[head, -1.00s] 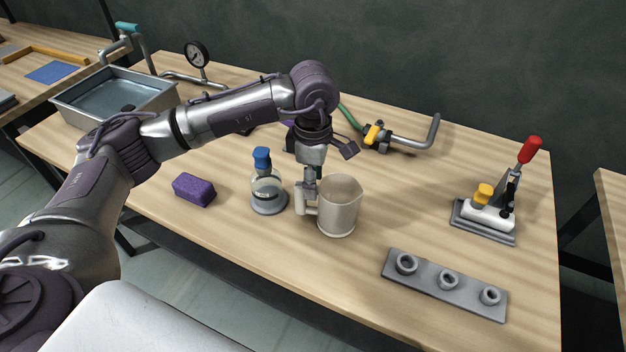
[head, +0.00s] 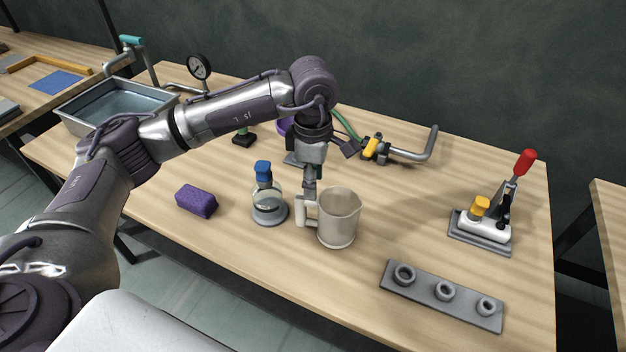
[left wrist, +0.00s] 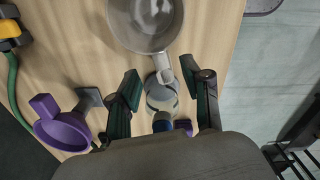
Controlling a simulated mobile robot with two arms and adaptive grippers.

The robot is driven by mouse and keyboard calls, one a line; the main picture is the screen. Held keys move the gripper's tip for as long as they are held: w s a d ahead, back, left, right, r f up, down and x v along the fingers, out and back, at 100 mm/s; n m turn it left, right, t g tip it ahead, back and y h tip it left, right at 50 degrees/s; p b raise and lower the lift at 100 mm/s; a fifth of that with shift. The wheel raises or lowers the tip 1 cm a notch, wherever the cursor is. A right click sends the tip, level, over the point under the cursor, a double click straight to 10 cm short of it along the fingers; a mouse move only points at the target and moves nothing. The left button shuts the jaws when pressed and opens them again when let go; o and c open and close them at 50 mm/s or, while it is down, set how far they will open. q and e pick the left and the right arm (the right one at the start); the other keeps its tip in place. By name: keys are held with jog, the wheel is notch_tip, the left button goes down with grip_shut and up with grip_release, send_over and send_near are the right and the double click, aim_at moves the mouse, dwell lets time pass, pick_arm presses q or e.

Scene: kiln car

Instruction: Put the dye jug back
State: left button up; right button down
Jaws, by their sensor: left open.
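The dye jug, a beige-grey jug (head: 341,222) with a handle on its left and a spout on its right, stands upright on the wooden bench. It shows from above at the top of the left wrist view (left wrist: 145,28), its inside looking empty. My left gripper (head: 310,188) points down at the jug's handle. In the left wrist view, my left gripper's fingers (left wrist: 160,78) are spread wide, with the handle's end between or just beyond them. I cannot tell whether they touch it. My right gripper is not in view.
A blue-capped glass bottle (head: 269,199) stands close left of the jug, with a purple block (head: 197,201) farther left. A grey rack with rings (head: 443,294) lies front right. A red-handled clamp (head: 485,225), yellow-handled pipe (head: 395,151) and water basin (head: 118,103) stand around.

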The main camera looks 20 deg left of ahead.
pick_arm(q)
jog(key=shift+r+p, duration=0.4)
jog(key=shift+r, duration=0.45)
notch_tip(320, 180, up, 12)
dwell(0.4)
